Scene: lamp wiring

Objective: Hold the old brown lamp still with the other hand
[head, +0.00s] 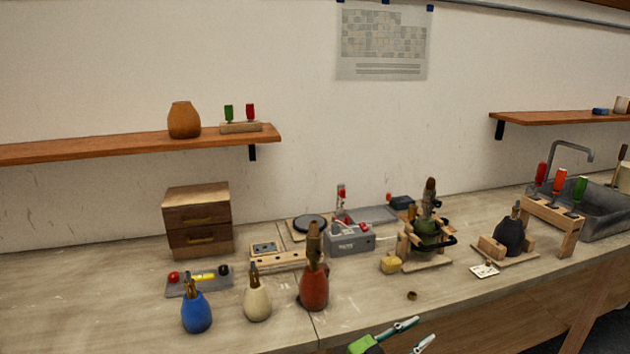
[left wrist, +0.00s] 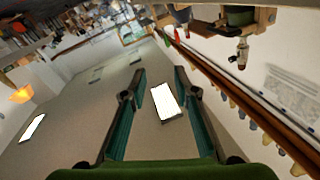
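A red-brown lamp (head: 315,288) with a brown top stands upright near the front of the bench in the head view; it best fits the old brown lamp, though I cannot be sure. My left gripper (head: 424,329) is at the bottom edge of the head view, right of this lamp and apart from it. In the left wrist view my left gripper (left wrist: 160,78) has its fingers apart, with nothing between them. A dark green lamp (head: 427,235) sits in a wooden cradle; what seems to be it shows upside down in the wrist view (left wrist: 240,17). My right gripper is not in view.
Blue (head: 197,315) and cream (head: 257,304) lamps stand left of the red-brown one. A black lamp (head: 509,237) sits in a wooden holder at the right. A grey box (head: 350,241) and wooden drawers (head: 198,222) stand behind. The right front of the bench is mostly clear.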

